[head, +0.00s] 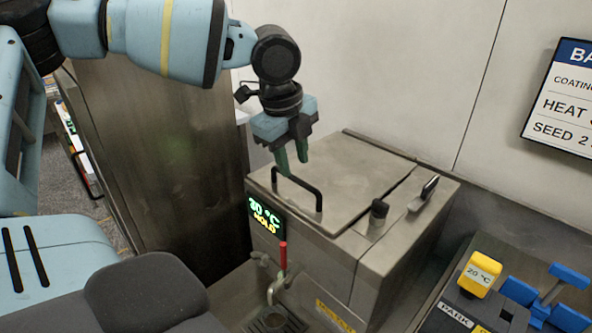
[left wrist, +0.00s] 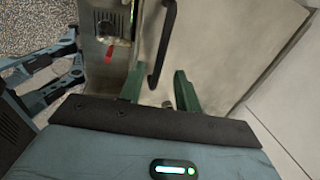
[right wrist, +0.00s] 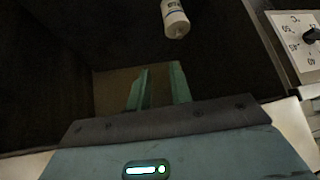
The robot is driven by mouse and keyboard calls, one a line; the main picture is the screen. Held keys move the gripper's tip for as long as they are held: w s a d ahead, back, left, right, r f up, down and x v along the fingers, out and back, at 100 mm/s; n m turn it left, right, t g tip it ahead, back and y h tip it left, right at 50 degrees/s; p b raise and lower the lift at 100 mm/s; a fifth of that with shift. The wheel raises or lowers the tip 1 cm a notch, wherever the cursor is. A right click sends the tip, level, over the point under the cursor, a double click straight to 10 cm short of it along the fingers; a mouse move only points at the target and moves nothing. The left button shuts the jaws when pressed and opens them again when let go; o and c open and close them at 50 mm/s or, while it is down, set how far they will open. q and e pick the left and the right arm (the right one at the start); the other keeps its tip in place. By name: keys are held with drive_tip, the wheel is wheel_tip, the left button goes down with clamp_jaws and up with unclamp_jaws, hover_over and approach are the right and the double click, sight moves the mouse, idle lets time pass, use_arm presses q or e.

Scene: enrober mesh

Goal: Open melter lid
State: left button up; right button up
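The melter is a steel box with a flat grey lid (head: 350,172) lying shut on top. A black bar handle (head: 300,186) stands on the lid's left side; it also shows in the left wrist view (left wrist: 163,45). My left gripper (head: 292,165) has its green fingers pointing down just above and behind the handle. In the left wrist view its fingers (left wrist: 158,88) are apart, and the handle's near end appears between them; I cannot tell whether they touch. My right gripper (right wrist: 158,88) is open and empty over a dark space, and is not in the head view.
A display (head: 266,217) reading 30 °C HOLD and a red-handled tap (head: 283,258) are on the melter's front. A black knob (head: 377,212) and an upright lever (head: 428,188) stand on its right. A yellow block (head: 480,275) sits at right. A white cylinder (right wrist: 175,18) is near my right gripper.

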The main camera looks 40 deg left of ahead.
sight(297, 178)
use_arm(q)
drive_tip(key=shift+w+f, duration=0.2)
drive_tip(key=shift+f, duration=0.65)
drive_tip(key=shift+w+f, duration=0.15)
drive_tip(key=shift+f, duration=0.7)
clamp_jaws()
